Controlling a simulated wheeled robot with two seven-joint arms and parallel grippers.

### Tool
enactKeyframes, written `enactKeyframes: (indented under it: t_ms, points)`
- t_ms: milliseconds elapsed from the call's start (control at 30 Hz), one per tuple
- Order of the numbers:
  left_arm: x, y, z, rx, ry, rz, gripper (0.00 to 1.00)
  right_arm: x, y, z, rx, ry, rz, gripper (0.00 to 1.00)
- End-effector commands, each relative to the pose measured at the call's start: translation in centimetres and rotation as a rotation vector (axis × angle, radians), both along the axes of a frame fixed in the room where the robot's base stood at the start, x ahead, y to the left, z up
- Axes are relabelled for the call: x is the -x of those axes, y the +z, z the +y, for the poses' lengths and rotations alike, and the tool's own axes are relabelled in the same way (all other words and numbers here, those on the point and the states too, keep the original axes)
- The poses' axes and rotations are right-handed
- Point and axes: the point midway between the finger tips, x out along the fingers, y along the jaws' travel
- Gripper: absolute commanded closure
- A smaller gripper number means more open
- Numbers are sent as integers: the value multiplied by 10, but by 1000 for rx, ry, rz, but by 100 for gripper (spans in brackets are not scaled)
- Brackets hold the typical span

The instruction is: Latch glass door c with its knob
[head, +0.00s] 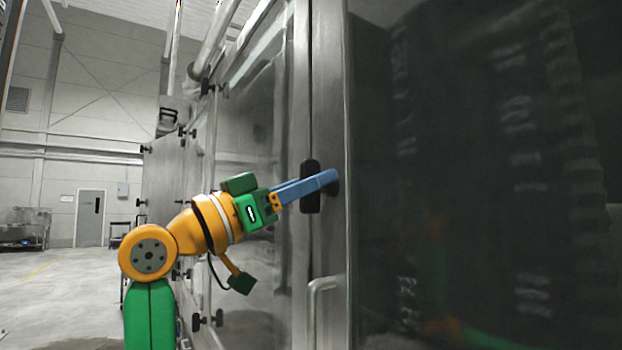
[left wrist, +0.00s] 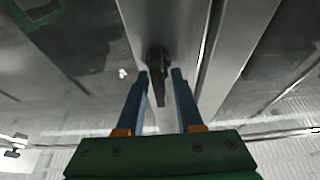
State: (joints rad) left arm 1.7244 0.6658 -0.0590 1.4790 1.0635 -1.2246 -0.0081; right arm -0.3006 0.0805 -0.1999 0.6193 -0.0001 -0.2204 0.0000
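A black, elongated knob (head: 310,200) stands upright on the metal frame between two glass doors. In the left wrist view the knob (left wrist: 157,68) lies between the fingertips, nearer the left finger in the picture. My left gripper (head: 328,180) has its blue fingers at the knob, and they hide part of it in the head view. In the left wrist view the left gripper (left wrist: 160,75) is open, with a gap beside the knob. A large dark glass door (head: 470,180) fills the right side. No label shows which door is c. My right gripper is not in view.
A metal bar handle (head: 316,300) juts out below the knob, close to the dark glass. Another glass door (head: 245,130) and more panels with black knobs run back to the left. The floor (head: 50,300) at the left is open.

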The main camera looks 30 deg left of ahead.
Motion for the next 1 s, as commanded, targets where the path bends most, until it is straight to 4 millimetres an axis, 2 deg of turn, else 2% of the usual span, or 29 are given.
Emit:
enactKeyframes:
  t_ms: [33, 100, 667, 1000]
  points:
    - [0, 0, 0, 0, 0, 0, 82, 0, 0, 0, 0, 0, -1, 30]
    - [0, 0, 0, 0, 0, 0, 100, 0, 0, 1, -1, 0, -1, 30]
    - [-1, 0, -1, -44, -2, -10, 100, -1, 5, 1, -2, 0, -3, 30]
    - [-1, 1, -2, -275, -4, -101, 100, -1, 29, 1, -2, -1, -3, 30]
